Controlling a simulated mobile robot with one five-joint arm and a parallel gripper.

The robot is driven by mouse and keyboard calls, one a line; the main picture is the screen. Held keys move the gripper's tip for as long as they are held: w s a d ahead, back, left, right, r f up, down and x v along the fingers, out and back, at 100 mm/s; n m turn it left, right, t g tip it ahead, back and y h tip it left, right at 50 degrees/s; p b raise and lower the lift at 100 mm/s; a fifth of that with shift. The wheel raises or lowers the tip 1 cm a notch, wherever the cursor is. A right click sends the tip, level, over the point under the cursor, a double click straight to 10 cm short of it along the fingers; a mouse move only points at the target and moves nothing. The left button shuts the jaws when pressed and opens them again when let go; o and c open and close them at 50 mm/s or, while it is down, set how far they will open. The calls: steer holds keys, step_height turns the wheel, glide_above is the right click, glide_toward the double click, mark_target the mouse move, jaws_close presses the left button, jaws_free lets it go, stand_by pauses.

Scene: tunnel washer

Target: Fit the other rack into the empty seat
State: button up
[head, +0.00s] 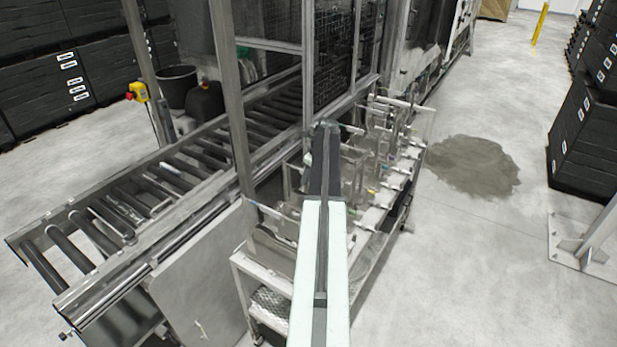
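My arm reaches forward from the bottom centre of the head view, and my gripper (328,126) is at its far end, small and seen from behind. I cannot tell whether its fingers are open or shut, or whether they hold anything. It is over a metal cart (240,262) that carries several upright metal frames (381,142) with rods and small coloured fittings. These may be the racks, but I cannot tell one from another. My arm hides the middle of the cart. I cannot make out an empty seat.
A roller conveyor (105,217) runs on the left into a metal-framed machine with mesh panels (333,52). A yellow box with a red button (138,91) stands beside it. Black crates (585,135) stand at the right.

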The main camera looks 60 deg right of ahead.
steer(key=p+v, duration=0.7)
steer(key=shift+s+r, duration=0.2)
steer(key=shift+r, duration=0.15)
